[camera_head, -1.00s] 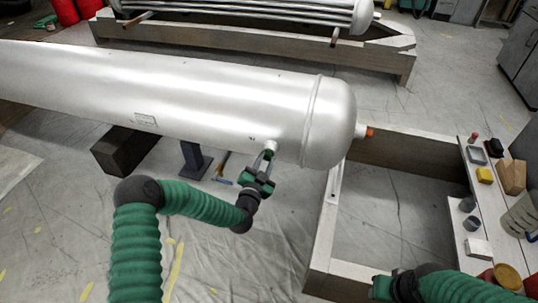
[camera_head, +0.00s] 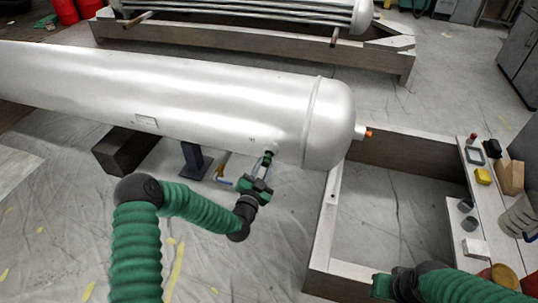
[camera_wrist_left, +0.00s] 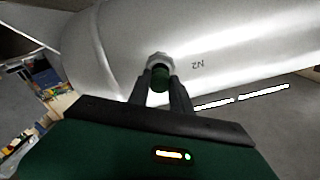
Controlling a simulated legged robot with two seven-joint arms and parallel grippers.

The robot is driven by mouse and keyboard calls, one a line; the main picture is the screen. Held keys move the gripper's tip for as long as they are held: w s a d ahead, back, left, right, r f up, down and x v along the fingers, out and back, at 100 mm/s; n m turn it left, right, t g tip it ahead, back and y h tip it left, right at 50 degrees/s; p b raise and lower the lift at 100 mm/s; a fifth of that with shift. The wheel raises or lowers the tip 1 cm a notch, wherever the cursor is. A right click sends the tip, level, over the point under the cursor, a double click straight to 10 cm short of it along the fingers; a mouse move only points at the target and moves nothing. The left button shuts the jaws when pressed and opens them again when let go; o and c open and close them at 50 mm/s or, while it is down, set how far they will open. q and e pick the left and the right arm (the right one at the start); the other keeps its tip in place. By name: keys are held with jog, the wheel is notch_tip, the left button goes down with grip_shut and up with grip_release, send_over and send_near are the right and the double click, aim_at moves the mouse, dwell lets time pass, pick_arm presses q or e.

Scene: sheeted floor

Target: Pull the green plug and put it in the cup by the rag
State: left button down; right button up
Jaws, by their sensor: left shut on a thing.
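The green plug (camera_head: 268,156) is at the small side nozzle under the right end of the silver tank (camera_head: 200,95). My left gripper (camera_head: 266,166) is shut on the plug, just below the nozzle. In the left wrist view the plug (camera_wrist_left: 160,76) sits between the fingertips in front of the metal nozzle (camera_wrist_left: 158,60); I cannot tell whether it is still partly inside. Two dark cups, one (camera_head: 466,205) behind the other (camera_head: 470,223), stand on the right bench near a pale folded cloth-like thing (camera_head: 475,247), perhaps the rag. My right gripper (camera_head: 382,286) is low right, its fingers unclear.
The bench also holds a grey tray (camera_head: 475,157), a yellow block (camera_head: 483,176), a wooden block (camera_head: 511,177) and an orange-lidded jar (camera_head: 505,275). A wooden frame (camera_head: 400,160) lies between the tank and bench. An orange-tipped fitting (camera_head: 367,134) sticks out of the tank end.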

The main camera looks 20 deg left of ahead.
aim_at(265, 165)
pick_arm(q)
jog(key=shift+s+p, duration=0.5)
jog(key=shift+s, duration=0.75)
jog(key=shift+s, duration=0.15)
jog(key=shift+s+r+p, duration=0.1)
jog(key=shift+s+p, duration=0.45)
jog(key=shift+s, duration=0.35)
jog(key=shift+s+a, duration=0.1)
jog(key=shift+s, duration=0.85)
